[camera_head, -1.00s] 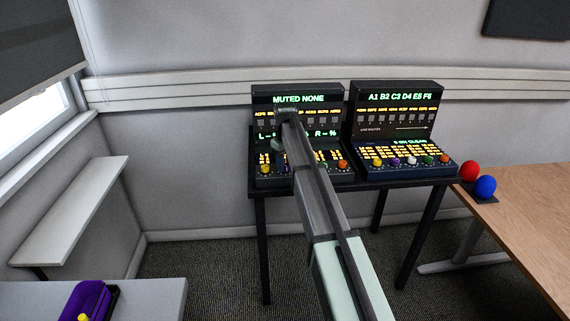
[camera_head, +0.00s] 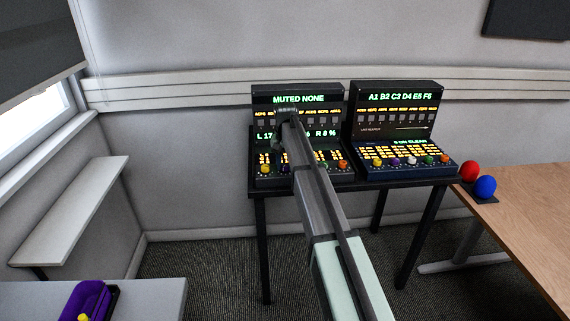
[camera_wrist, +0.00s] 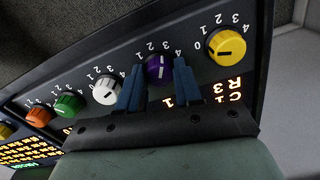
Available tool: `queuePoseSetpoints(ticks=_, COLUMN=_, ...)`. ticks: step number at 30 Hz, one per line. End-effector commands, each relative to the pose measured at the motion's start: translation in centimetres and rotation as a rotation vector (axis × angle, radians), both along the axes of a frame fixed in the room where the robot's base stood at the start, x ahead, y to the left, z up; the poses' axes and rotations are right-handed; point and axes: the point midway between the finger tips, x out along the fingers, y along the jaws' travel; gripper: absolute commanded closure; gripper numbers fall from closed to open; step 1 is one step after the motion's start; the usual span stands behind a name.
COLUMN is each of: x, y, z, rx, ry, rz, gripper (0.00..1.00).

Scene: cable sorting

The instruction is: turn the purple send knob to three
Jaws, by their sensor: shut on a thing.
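The purple send knob (camera_wrist: 159,68) sits in the knob row of a dark console, between the yellow knob (camera_wrist: 227,46) and the white knob (camera_wrist: 107,91) in the wrist view. My gripper (camera_wrist: 159,73) has one blue finger on each side of the purple knob and is shut on it. Printed numbers arc around the knob, upside down here; 1 to 4 show, and I cannot tell surely which one its pale mark points to. In the head view my arm stands before the left console (camera_head: 300,89) and hides part of its front, including the grip.
The green knob (camera_wrist: 69,105) and orange knob (camera_wrist: 38,116) continue the row. A second console (camera_head: 395,90) stands close on the right, on the same dark table (camera_head: 262,220). A red ball (camera_head: 469,171) and a blue ball (camera_head: 485,186) lie farther right.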

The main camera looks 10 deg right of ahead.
Motion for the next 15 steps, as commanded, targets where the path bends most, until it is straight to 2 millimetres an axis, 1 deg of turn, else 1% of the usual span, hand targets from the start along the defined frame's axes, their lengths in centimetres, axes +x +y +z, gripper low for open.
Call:
queuePoseSetpoints(ticks=6, x=0.1, y=0.01, z=0.04, rx=0.001, ry=-0.002, rz=-0.072, gripper=0.96)
queuePoseSetpoints(ticks=15, x=0.11, y=0.01, z=0.05, rx=0.0, ry=-0.003, rz=-0.1, gripper=0.96)
